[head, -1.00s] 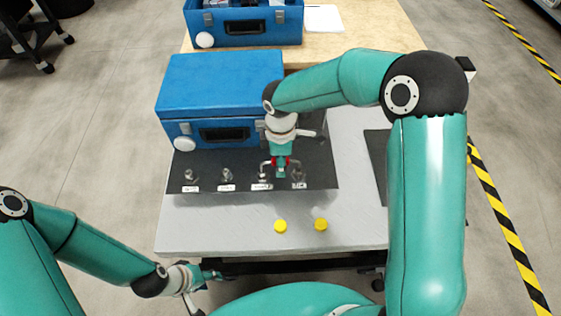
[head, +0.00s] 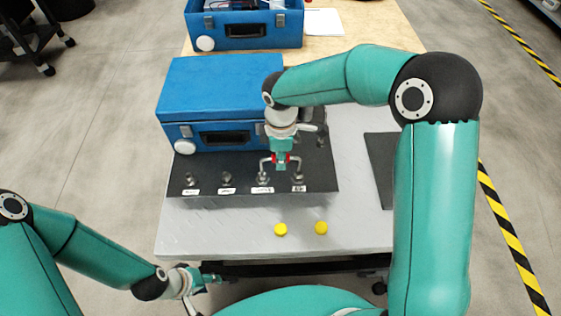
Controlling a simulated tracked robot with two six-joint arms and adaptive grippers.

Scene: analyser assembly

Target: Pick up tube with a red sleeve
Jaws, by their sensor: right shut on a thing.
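A bent metal tube with a red sleeve (head: 289,159) is by the two right-hand fittings on the dark mat. Its legs point down at these fittings; I cannot tell whether their ends are clear of them. My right gripper (head: 281,162) points down and is shut on the tube at its red sleeve, hiding the middle. My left gripper (head: 211,279) is low, in front of the table's front edge and far from the tube. Its fingers are too small to judge.
Several labelled fittings, such as this one (head: 226,179), stand in a row on the dark mat (head: 324,165). A closed blue case (head: 220,83) stands just behind. Two yellow caps (head: 280,230) lie near the front edge. An open blue case (head: 245,35) stands farther back.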

